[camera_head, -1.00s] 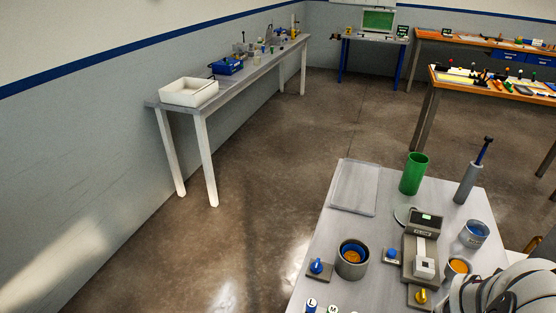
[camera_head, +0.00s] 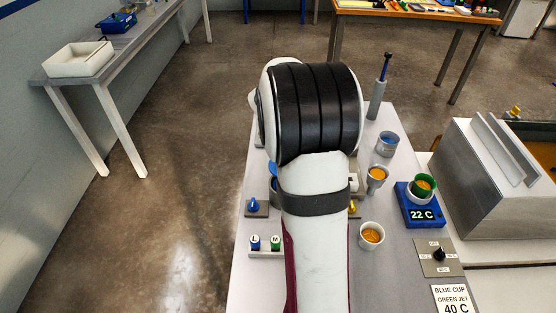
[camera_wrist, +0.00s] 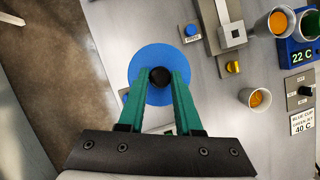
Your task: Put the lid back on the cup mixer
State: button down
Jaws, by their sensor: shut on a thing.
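The lid (camera_wrist: 142,81) is a round blue disc with a black knob (camera_wrist: 160,77) at its centre. It shows in the middle of the wrist view. My gripper (camera_wrist: 160,79) has its two green fingers shut on this knob. In the head view, only a small blue edge (camera_head: 273,169) shows beside my arm; it may be the lid. The cup mixer cannot be made out now: my arm covers that part of the table in the head view, and the lid covers it in the wrist view. I cannot tell whether the lid touches the mixer.

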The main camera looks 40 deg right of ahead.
jog(key=f, duration=0.4)
jog(key=shift+w+f, duration=0.1)
jog(key=shift+w, duration=0.1)
jog(key=shift+f, duration=0.25)
jog(key=shift+f, duration=0.35)
jog(key=c, duration=0.6)
grip_release()
jog(key=shift+r, duration=0.1)
